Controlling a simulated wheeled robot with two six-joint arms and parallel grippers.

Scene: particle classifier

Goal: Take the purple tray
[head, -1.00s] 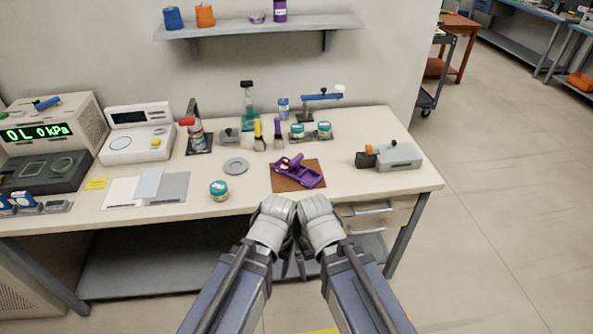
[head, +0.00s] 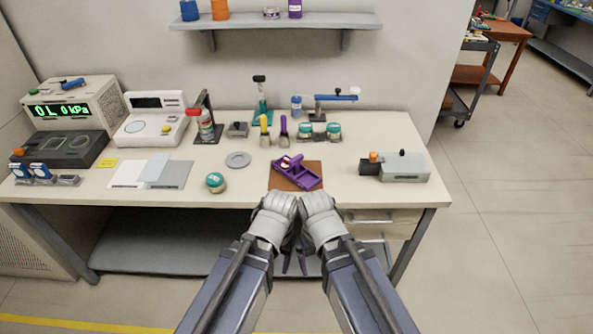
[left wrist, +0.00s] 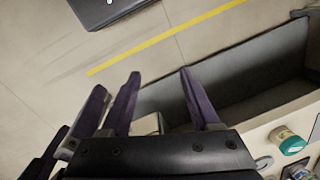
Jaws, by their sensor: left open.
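The purple tray (head: 304,178) lies on a brown mat (head: 314,168) near the table's front edge, right of the middle. It has a raised part at its upper left, with a small pale and red item there. My left gripper (left wrist: 160,75) is open and empty in the left wrist view, its dark fingers spread over the floor. In the head view both grippers hang close together in front of the table, below the tray and apart from it. My right gripper's fingers are mostly hidden, and its jaws are unclear. The tray is not in the left wrist view.
A teal-lidded jar (head: 215,182) and a grey disc (head: 238,159) are left of the mat. A grey device (head: 405,168) stands right. Two brushes, more jars and a blue-armed stand (head: 335,98) are behind. A wall shelf (head: 275,23) hangs above. Bare tabletop surrounds the mat.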

